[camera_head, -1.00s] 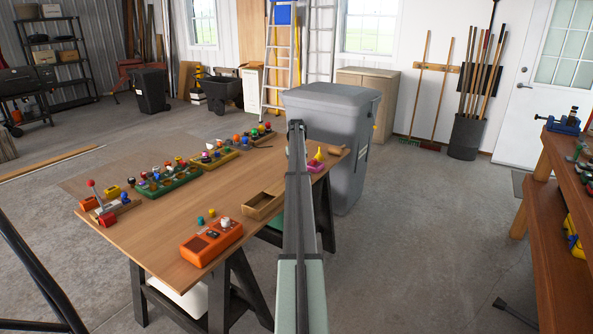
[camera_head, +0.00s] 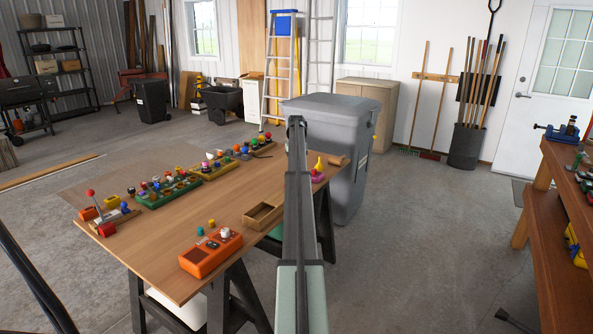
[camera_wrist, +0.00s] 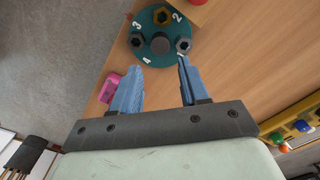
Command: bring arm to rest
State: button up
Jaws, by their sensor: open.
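My arm (camera_head: 299,215) runs up the middle of the head view, over the right part of the wooden table (camera_head: 165,250); its gripper cannot be made out there. In the wrist view my gripper (camera_wrist: 160,65) has its two blue fingers apart, with nothing held between them. A round teal disc (camera_wrist: 137,50) with numbers and hex pieces lies on the table beyond the fingertips. I cannot tell whether the right fingertip touches it. A pink object (camera_wrist: 112,86) is beside the left finger, partly hidden by it.
On the table are an orange box (camera_head: 210,254), an open wooden tray (camera_head: 263,215), a green peg tray (camera_head: 168,192) and a yellow-and-pink piece (camera_head: 318,170). A grey bin (camera_head: 345,125) stands behind the table. A workbench (camera_head: 560,195) is at right; open floor lies between.

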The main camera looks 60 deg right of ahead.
jog(key=shift+r, duration=0.3)
dwell(0.4)
